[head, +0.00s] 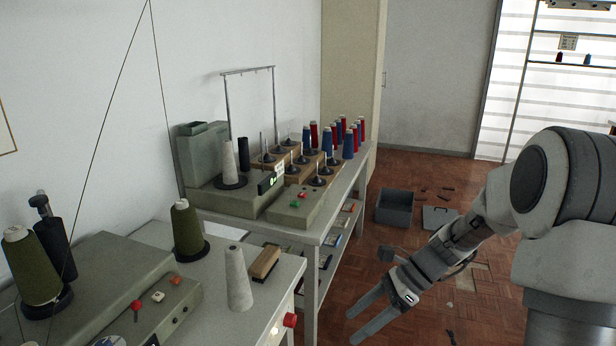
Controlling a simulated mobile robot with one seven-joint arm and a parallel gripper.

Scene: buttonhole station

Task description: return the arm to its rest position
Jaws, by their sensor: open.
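My arm (480,215) comes in from the right side of the head view, bent down and to the left. My gripper (362,318) points down-left over the floor, beside the right edge of the tables. Its two fingers are apart with nothing visible between them. It looks clear of the tables in the picture, but the exact distance cannot be told.
The near table (290,275) holds green thread cones (187,230), a white cone (238,280) and a brush (265,262). The rack table (345,190) behind bears spindles and blue and red cones (348,143). A grey crate (394,208), its lid (438,219) and dark scattered pieces lie on the floor.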

